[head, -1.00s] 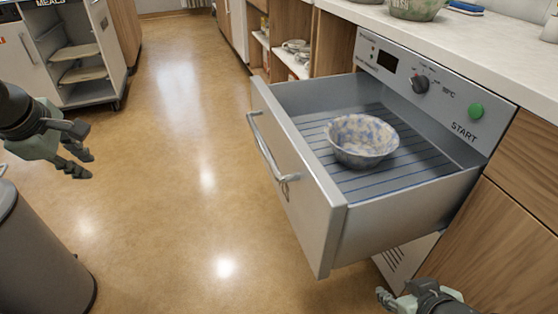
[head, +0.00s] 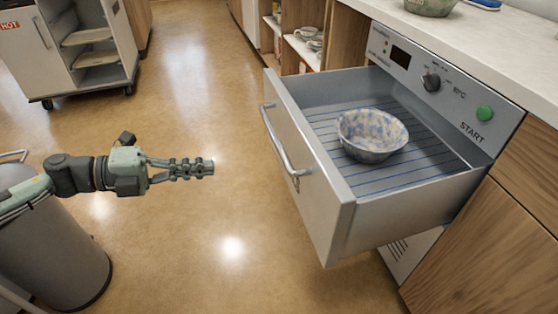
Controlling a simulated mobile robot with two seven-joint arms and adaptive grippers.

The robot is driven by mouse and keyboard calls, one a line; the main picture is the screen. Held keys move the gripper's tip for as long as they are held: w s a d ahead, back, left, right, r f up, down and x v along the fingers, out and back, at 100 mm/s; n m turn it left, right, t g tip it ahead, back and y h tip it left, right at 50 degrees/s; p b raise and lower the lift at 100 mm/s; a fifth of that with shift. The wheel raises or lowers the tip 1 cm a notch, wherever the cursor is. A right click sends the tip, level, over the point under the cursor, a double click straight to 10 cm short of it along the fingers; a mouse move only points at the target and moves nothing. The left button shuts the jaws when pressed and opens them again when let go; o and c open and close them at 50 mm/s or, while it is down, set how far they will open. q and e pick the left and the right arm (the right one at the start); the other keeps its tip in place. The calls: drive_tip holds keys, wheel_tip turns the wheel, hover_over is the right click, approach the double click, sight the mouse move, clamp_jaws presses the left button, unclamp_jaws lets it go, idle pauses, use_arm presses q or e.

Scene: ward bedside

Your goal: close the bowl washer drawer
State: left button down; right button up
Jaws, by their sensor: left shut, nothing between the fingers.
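The bowl washer drawer (head: 312,190) stands pulled out from the washer (head: 440,80), its front facing left with a bar handle (head: 284,145). A speckled blue and cream bowl (head: 372,136) sits on the rack inside it. My left gripper (head: 210,167) is shut and empty over the floor. It points right toward the drawer front, with a clear gap between its fingertips and the handle. My right gripper is not in view.
A grey bin (head: 65,250) stands at the lower left under my left arm. A white meal cart (head: 75,45) is at the upper left. A countertop (head: 480,40) runs above the washer. The floor (head: 215,90) between is clear.

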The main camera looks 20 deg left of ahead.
use_arm(q)
drive_tip(key=b+x, duration=0.1)
drive_tip(key=x, duration=1.1)
drive_tip(key=shift+w+d, duration=0.1)
drive_tip(key=shift+d, duration=0.15)
drive_tip(key=shift+w+d+f, duration=0.2)
drive_tip(key=shift+w+d, duration=0.15)
drive_tip(key=shift+d, duration=0.2)
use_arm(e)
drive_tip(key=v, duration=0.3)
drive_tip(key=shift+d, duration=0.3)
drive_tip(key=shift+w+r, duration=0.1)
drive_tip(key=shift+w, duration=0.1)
use_arm(q)
drive_tip(key=shift+w, duration=0.15)
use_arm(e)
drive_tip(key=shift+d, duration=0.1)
